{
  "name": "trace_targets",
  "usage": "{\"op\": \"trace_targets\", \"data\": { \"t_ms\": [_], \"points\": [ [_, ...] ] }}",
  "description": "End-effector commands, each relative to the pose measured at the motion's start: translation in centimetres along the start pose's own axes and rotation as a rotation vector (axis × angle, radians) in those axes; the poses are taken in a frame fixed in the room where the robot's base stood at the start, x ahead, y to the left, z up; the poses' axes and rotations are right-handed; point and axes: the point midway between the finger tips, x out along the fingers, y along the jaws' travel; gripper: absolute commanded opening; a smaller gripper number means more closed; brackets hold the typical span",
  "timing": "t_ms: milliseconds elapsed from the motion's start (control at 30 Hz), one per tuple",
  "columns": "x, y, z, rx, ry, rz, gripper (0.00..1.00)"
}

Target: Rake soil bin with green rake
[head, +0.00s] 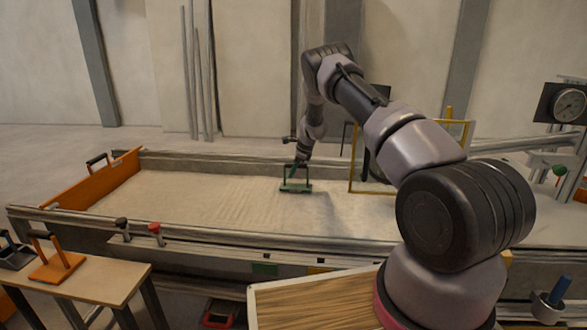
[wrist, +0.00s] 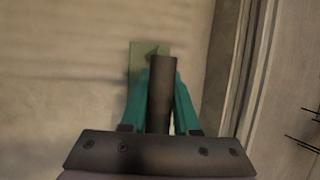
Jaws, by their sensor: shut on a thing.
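The green rake (head: 296,187) is in the long soil bin (head: 110,218), right of its middle and toward the far side in the head view. Its wide head is at the soil surface (head: 200,200); whether the teeth are in the soil cannot be told. My gripper (head: 300,160) is above the rake head, shut on its handle. In the wrist view the teal fingers of my gripper (wrist: 161,95) close around the dark handle, and the rake's green head (wrist: 137,68) shows beyond it. Faint parallel lines mark the soil left of the rake.
An orange end board (head: 105,180) closes the bin's left end. A yellow frame (head: 352,160) stands across the bin to the right of the rake. A small table with an orange handled tool (head: 57,266) is at front left. The bin's left half is clear.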

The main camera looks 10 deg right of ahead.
Motion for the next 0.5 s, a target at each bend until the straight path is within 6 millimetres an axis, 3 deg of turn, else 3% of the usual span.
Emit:
{"op": "trace_targets", "data": {
  "t_ms": [500],
  "points": [
    [-1.3, 6.1, 0.5, 0.003, -0.001, 0.0, 0.0]
  ]
}}
